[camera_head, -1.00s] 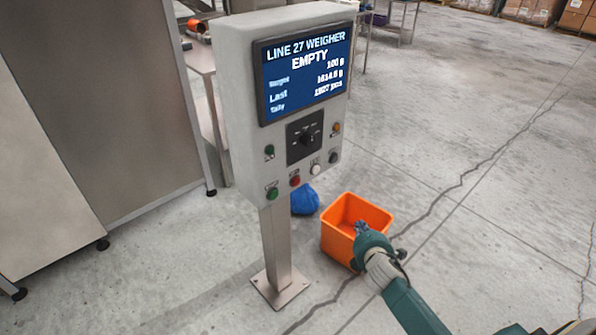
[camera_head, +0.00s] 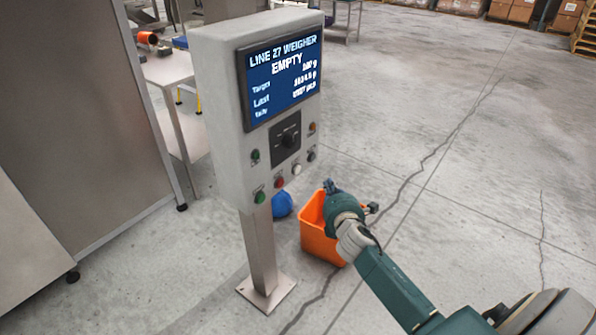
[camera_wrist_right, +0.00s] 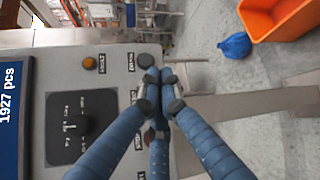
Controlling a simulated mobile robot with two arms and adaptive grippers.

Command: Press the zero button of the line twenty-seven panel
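The line 27 weigher panel (camera_head: 226,110) is a grey box on a post, its screen (camera_head: 283,78) reading EMPTY. My right gripper (camera_head: 329,186) is right of and slightly below the white button. In the right wrist view its fingertips (camera_wrist_right: 160,78) are together and empty, covering part of the button row; the black button (camera_wrist_right: 145,61) shows just above. My left gripper is out of view.
An orange bin (camera_head: 315,232) stands on the floor beneath my right arm, beside a blue bag (camera_head: 282,205). A metal table (camera_head: 165,68) is behind the panel, and a large grey cabinet (camera_head: 85,110) at left. The floor to the right is open.

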